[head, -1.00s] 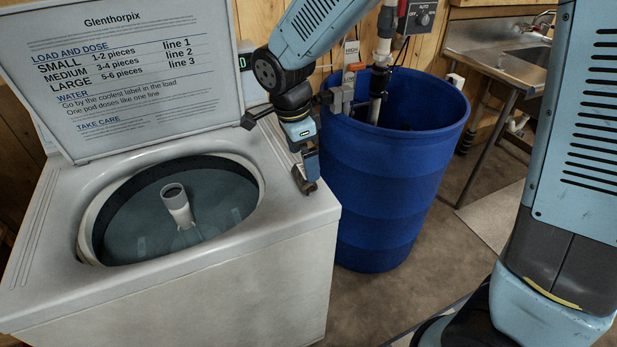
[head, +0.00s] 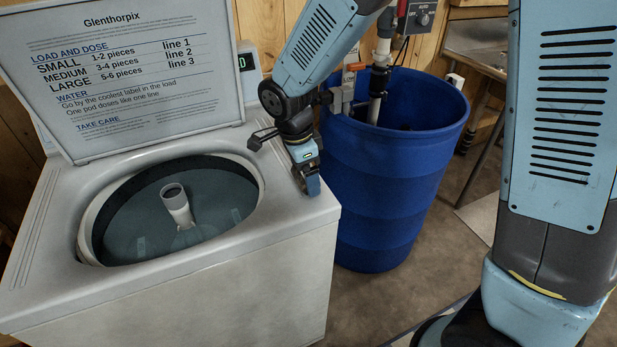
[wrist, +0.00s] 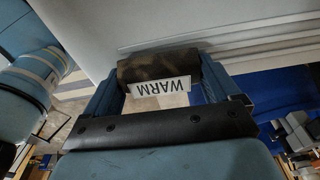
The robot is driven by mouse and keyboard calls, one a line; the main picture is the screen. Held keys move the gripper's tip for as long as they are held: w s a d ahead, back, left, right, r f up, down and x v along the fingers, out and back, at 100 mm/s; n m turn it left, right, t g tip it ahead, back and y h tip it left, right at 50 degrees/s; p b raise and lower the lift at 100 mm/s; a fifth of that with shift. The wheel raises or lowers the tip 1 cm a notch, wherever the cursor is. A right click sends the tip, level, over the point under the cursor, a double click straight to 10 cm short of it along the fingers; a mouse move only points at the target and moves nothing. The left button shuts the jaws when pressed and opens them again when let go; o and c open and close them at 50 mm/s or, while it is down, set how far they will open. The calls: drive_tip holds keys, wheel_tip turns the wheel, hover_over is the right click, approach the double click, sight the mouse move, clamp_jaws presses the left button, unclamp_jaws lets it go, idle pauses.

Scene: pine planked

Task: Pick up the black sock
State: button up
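A dark, mottled brownish-black cloth roll with a white tag reading WARM (wrist: 150,68) lies between my fingers in the wrist view. It is the only sock-like thing I see; its colour looks more brown than plain black. My gripper (head: 308,190) is low over the right rim of the washer top in the head view, with a blue finger hiding the cloth there. In the wrist view my gripper (wrist: 162,75) has one blue finger on each side of the cloth, which fills the gap. Whether the fingers press on it is not clear.
The white washer (head: 190,290) has its lid up and its round tub open, with water and a pale agitator (head: 176,203) inside. A blue barrel (head: 385,200) with pipes stands close to the right of the washer. A metal sink (head: 480,45) is behind at right.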

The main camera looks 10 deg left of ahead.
drive_tip(key=c, duration=0.3)
drive_tip(key=shift+c, duration=0.2)
